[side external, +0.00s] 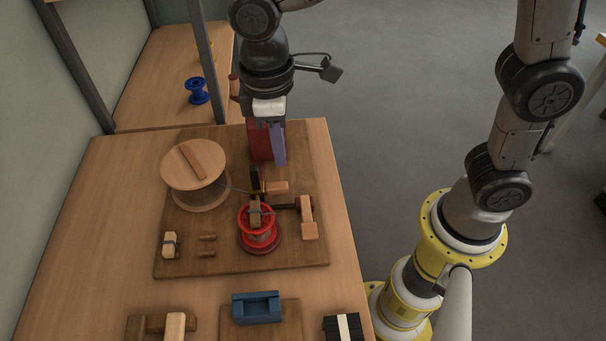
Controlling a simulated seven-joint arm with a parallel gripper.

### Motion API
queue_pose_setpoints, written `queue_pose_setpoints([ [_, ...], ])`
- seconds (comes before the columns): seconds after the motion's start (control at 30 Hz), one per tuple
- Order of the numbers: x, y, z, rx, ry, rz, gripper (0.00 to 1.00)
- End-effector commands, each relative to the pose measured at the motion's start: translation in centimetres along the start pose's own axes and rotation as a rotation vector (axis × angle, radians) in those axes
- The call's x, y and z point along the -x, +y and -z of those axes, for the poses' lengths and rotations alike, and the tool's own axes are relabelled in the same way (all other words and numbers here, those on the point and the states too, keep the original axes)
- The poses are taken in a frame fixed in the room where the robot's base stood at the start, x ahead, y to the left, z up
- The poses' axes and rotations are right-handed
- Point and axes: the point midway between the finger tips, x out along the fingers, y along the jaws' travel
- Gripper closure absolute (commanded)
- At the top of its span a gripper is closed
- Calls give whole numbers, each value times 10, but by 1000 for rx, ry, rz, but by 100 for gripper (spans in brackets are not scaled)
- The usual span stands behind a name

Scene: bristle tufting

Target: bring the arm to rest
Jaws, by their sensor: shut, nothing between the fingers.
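My gripper (268,160) points down over the far part of the brown wooden board (310,255) on the table. Its fingers, one dark red and one lavender, are together with nothing seen between them. Just below and in front of the fingertips is a small dark upright fixture with a wooden handle (278,187). I cannot tell whether the fingertips touch anything.
A large wooden spool (196,165) stands left of my gripper, and a red spool (258,232) in front. A blue block (256,308) lies near the front. A blue spool (197,91) sits on the back bench behind dark posts. Open floor lies to the right.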

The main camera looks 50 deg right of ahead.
Motion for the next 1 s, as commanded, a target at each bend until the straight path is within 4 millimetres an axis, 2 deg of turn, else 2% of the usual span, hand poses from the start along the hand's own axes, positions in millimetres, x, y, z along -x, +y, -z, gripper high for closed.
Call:
queue_pose_setpoints([
  [0.03, 15, 13, -8, -41, 40, -4, 100],
  [0.2, 54, 52, -60, -197, 169, -25, 100],
  [0.4, 76, 74, -131, -389, 316, -70, 100],
  [0.6, 72, 73, -194, -564, 446, -127, 100],
  [0.7, 63, 69, -214, -625, 489, -147, 100],
  [0.83, 47, 62, -228, -668, 518, -156, 100],
  [1.0, 37, 60, -228, -679, 510, -147, 100],
])
